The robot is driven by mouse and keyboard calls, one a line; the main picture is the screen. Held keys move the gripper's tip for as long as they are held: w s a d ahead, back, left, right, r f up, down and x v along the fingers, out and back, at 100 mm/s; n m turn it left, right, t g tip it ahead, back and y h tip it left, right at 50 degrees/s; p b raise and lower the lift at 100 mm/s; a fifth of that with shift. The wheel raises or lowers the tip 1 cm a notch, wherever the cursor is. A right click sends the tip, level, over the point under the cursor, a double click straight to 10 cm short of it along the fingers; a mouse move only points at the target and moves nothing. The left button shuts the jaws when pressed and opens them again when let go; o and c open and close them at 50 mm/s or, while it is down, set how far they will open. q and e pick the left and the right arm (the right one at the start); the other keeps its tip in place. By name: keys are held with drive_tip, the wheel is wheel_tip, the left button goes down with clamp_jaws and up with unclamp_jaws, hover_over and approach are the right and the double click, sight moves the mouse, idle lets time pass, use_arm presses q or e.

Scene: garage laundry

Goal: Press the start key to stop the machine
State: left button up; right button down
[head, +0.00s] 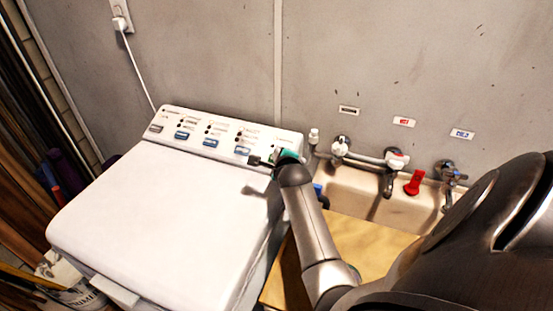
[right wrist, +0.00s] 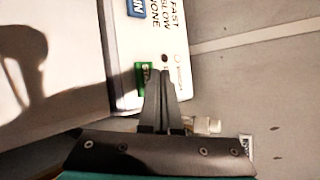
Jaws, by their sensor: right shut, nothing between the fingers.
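The white washing machine (head: 160,215) has a control panel (head: 226,133) along its back edge. In the right wrist view a green key (right wrist: 143,77), its lettering partly hidden, lies at the panel's end. I take it as the start key. My right gripper (right wrist: 165,73) is shut and empty, its fingertips just beside the green key and overlapping its edge in that view. I cannot tell whether they touch the panel. In the head view the right gripper (head: 254,161) is over the panel's right end and hides the green key there. My left gripper is not in view.
Several blue keys, one of them a blue key (head: 182,135), run along the panel. The machine's lid is closed and bare.

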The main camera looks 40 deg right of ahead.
drive_tip(key=shift+f, duration=0.15)
drive_tip(key=shift+w+d+f, duration=0.1)
drive_tip(key=shift+d+f, duration=0.05)
drive_tip(key=shift+f, duration=0.1)
drive_tip(key=shift+d+f+b, duration=0.15)
drive_tip(key=shift+f+b, duration=0.2)
drive_tip(key=shift+b, duration=0.05)
idle(0.6)
drive_tip(key=shift+f, duration=0.35)
idle(0.5)
drive_tip(key=shift+r+p, duration=0.45)
drive_tip(key=shift+p, duration=0.1)
drive_tip(key=shift+a+r+p, duration=0.25)
drive_tip(key=shift+r+p, duration=0.2)
drive_tip(key=shift+p, duration=0.1)
drive_tip(key=shift+r, duration=0.1)
